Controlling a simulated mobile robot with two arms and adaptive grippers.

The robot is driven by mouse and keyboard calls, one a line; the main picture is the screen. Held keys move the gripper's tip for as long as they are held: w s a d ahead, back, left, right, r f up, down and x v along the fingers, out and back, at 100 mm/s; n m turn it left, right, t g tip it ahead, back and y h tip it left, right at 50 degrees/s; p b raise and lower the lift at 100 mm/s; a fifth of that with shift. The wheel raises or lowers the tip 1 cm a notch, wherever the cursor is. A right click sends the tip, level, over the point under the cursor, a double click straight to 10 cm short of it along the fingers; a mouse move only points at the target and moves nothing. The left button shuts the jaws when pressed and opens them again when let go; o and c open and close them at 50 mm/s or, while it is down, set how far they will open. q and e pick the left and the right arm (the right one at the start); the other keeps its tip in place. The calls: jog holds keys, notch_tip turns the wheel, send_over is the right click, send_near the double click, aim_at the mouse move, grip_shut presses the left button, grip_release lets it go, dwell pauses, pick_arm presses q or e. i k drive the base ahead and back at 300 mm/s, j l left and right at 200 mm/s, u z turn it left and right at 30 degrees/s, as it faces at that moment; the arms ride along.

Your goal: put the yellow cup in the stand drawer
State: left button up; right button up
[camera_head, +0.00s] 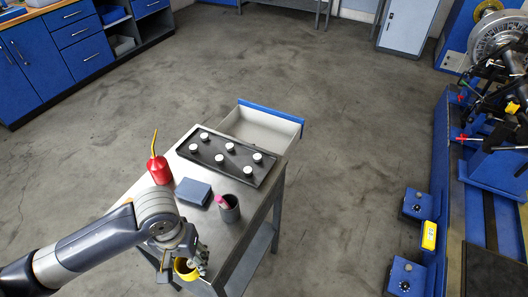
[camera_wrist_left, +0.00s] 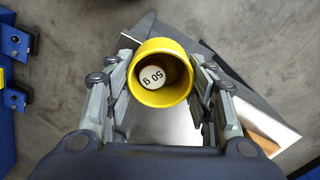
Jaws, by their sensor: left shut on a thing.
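My left gripper (camera_head: 182,270) is shut on the yellow cup (camera_head: 184,272) at the near end of the grey stand (camera_head: 232,254). In the left wrist view the yellow cup (camera_wrist_left: 165,48) sits between both fingers, its opening facing the camera. A white disc marked 50 g (camera_wrist_left: 153,77) lies inside it. The stand drawer (camera_head: 262,128), with a blue front, is pulled open at the far side of the stand. The inside that shows looks empty. My right gripper is not in view.
The stand top holds a black tray (camera_head: 180,150) with several white discs, a red oil can (camera_head: 160,171), a blue box (camera_head: 193,191) and a grey cup with a pink item (camera_head: 229,208). A blue machine (camera_head: 440,180) stands at right. The floor between is clear.

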aim_at(278, 150)
jog(key=i+l+u, duration=0.1)
jog(key=i+l, duration=0.25)
jog(key=l, duration=0.25)
jog(key=i+l+u, duration=0.15)
jog(key=l, duration=0.2)
jog(key=i+l, duration=0.2)
jog(key=i+l+u, duration=0.15)
jog(key=l, duration=0.3)
jog(key=i+l, duration=0.2)
jog(key=i+j, duration=0.2)
jog(key=i, duration=0.25)
